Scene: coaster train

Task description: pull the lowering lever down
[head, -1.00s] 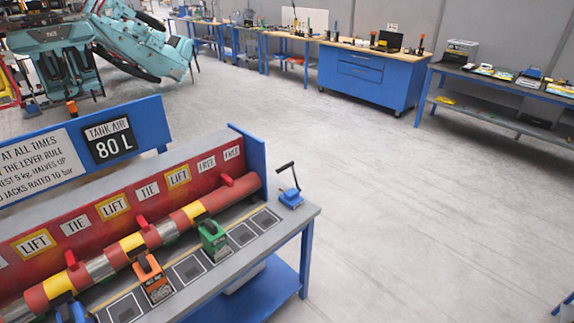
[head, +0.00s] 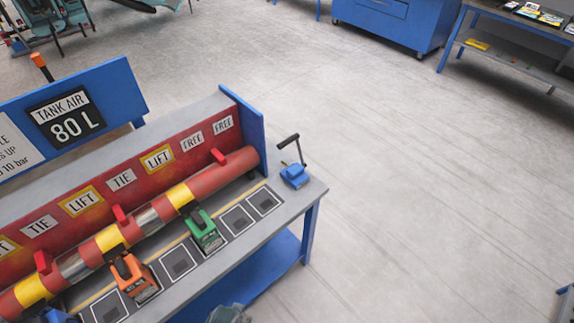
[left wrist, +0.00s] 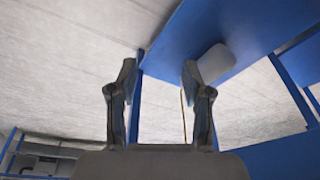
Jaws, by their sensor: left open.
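A small blue device (head: 295,178) stands on the far right end of the grey bench top. A thin black lever (head: 289,140) rises from it, tilted, with a thick grip at its upper end. I cannot read any label on it. My left gripper (left wrist: 160,72) shows in the left wrist view with two dark fingers spread apart and nothing between them. Beyond it are blue bench legs and panels. In the head view only a grey part, seemingly mine, shows at the bottom edge. My right gripper is in neither view.
The bench (head: 318,190) carries a long red, yellow and silver tube (head: 190,190), a green block (head: 203,230) and an orange block (head: 135,277). A blue end panel (head: 243,125) stands left of the lever.

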